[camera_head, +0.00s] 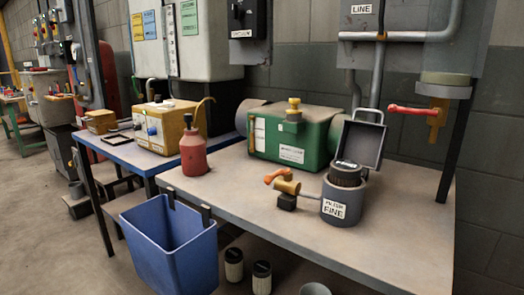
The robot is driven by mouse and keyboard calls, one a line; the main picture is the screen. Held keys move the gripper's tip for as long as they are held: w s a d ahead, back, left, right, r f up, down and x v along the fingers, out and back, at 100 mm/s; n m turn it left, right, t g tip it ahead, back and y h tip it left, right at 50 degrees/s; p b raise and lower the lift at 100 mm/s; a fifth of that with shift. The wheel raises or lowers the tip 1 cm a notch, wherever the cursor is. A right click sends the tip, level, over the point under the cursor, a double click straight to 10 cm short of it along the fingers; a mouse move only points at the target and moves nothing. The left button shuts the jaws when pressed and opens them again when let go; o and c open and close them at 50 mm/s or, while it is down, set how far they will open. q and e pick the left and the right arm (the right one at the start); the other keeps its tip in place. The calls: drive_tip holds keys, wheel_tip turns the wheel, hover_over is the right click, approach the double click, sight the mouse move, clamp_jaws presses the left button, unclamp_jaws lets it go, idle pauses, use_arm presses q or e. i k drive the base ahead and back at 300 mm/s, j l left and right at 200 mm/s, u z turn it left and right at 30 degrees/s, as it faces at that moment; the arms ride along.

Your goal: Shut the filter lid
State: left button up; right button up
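The filter housing (343,203) is a grey round body with a label that reads "FINE", standing on the right part of the table. Its filter lid (358,139) is a grey square hinged cover with a handle on top, and it stands open, upright at the back of the housing. A black filter cartridge (346,174) sits in the housing, its top showing above the rim. Neither of my grippers shows in the head view.
A valve with an orange handle (284,183) stands left of the housing. A green machine (291,134) is behind, a red bottle (194,152) farther left. A red-handled valve (413,110) hangs at right. A blue bin (172,246) hangs at the front edge. The table's front right (390,235) is clear.

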sight(362, 142)
drive_tip(key=i+z, duration=0.3)
drive_tip(key=z, duration=0.15)
drive_tip(key=i+j+z, duration=0.15)
drive_tip(key=z, duration=0.3)
drive_tip(key=i, duration=0.1)
